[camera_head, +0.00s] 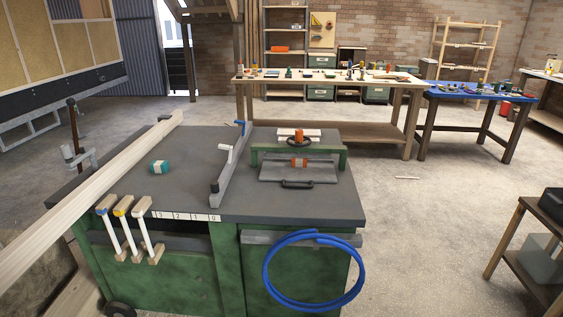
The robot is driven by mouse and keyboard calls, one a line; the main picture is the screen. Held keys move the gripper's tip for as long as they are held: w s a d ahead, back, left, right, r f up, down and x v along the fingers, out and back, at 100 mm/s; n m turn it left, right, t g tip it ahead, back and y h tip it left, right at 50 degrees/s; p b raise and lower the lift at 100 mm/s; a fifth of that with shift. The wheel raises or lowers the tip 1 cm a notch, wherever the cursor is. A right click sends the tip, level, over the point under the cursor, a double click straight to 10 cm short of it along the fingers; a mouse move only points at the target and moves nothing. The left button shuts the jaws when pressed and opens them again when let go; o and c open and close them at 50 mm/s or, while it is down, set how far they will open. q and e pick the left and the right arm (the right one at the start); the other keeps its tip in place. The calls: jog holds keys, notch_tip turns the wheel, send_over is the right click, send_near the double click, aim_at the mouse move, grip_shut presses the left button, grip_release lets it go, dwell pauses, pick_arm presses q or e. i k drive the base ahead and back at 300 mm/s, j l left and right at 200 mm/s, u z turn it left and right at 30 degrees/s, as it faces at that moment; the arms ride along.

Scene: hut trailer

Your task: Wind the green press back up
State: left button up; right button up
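The green press (330,157) stands at the right rear of the dark-topped green workbench (195,172). It has a green crosspiece, with a dark handwheel (299,142) and an orange part (298,134) at its top middle. Below the crosspiece is a grey plate (318,174) with an orange-and-pale piece (299,163) on it and a black handle (297,184) at its front. I cannot tell whether the press touches the plate or the piece. Neither of my grippers is in view.
A long pale beam (90,195) crosses the bench's left side. A teal roll (159,167) and a grey fence with a white lever (225,155) are on the bench. A blue hose coil (268,270) hangs at its front. Open floor (430,230) lies to the right.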

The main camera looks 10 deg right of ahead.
aim_at(298, 136)
jog(key=i+l+u, duration=0.1)
jog(key=l+u, duration=0.25)
jog(key=i+l+u, duration=0.1)
jog(key=l+u, duration=0.15)
jog(key=u, duration=0.15)
jog(key=l+u, duration=0.35)
